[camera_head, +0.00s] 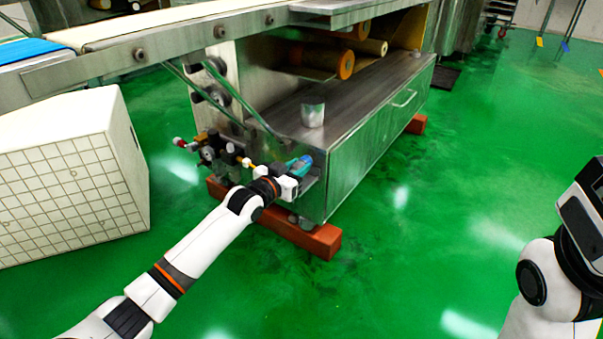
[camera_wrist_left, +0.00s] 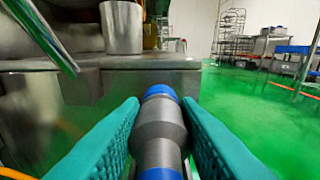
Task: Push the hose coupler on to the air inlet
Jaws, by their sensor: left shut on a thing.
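My left gripper (camera_head: 299,166) is at the lower front corner of the steel machine. In the left wrist view its teal fingers are shut on the hose coupler (camera_wrist_left: 158,130), a grey cylinder with blue rings. The coupler points away from the wrist, towards the machine's steel side (camera_wrist_left: 120,85). The air fittings with a round gauge (camera_head: 207,154) sit on the machine's end, left of the gripper. I cannot make out the air inlet itself, or whether the coupler touches anything. My right arm shows at the right edge; its fingers are outside the picture.
A metal cup (camera_head: 313,112) stands on the machine's lower ledge, and it also shows in the left wrist view (camera_wrist_left: 122,28). Orange blocks (camera_head: 318,240) lie under the machine. A white tiled box (camera_head: 70,170) stands at left.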

